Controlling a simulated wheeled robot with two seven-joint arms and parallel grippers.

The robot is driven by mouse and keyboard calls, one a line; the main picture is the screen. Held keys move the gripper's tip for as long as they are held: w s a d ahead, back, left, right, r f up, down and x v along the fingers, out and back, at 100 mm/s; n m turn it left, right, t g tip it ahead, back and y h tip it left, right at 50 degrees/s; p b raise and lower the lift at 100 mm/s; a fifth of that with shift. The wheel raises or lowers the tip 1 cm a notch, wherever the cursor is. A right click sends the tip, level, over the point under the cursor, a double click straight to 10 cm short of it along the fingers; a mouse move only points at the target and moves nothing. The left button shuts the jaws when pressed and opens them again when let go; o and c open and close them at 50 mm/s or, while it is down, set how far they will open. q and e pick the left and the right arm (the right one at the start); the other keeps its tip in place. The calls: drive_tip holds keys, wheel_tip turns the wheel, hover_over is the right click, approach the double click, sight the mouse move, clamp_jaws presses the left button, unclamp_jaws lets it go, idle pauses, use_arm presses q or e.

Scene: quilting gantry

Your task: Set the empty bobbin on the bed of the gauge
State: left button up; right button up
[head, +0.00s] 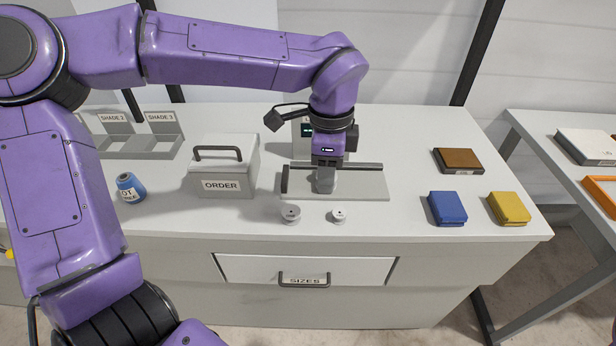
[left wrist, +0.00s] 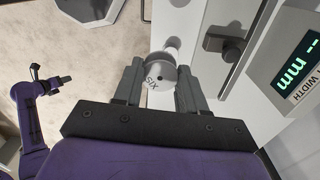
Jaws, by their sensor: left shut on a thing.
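My left gripper (head: 326,188) points down in front of the gauge (head: 370,186), overlapping its bed in the head view; its height above the bed is unclear. The fingers hide most of this bobbin in the head view. The gauge's display (left wrist: 298,68) shows dashes and "mm". Two small grey bobbins, a wider one (head: 291,214) and a smaller one (head: 339,216), stand in front of the gauge. My right gripper is not clearly seen.
A grey ORDER box (head: 222,172) stands left of the gauge, with a blue spool (head: 130,188) and shade trays (head: 130,143) beyond. Brown (head: 458,160), blue (head: 447,208) and yellow (head: 509,208) blocks lie to the right. A SIZES drawer (head: 350,270) is below the front edge.

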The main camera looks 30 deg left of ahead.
use_arm(q)
drive_tip(key=shift+w+a+r+n, duration=0.1)
drive_tip(key=shift+n, duration=0.4)
drive_tip(key=w+a+f+p, duration=0.3)
drive_tip(key=w+a+p, duration=0.2)
drive_tip(key=a, duration=0.2)
drive_tip(key=p, duration=0.2)
hover_over(303, 183)
drive_tip(key=f, duration=0.6)
drive_tip(key=shift+s+d+f, duration=0.1)
drive_tip(key=shift+d, duration=0.1)
drive_tip(key=f, duration=0.3)
drive_tip(key=shift+a+f+p, duration=0.2)
drive_tip(key=shift+f+p, duration=0.1)
drive_tip(key=shift+p, duration=0.05)
drive_tip(key=shift+f, duration=0.25)
drive_tip(key=o, duration=1)
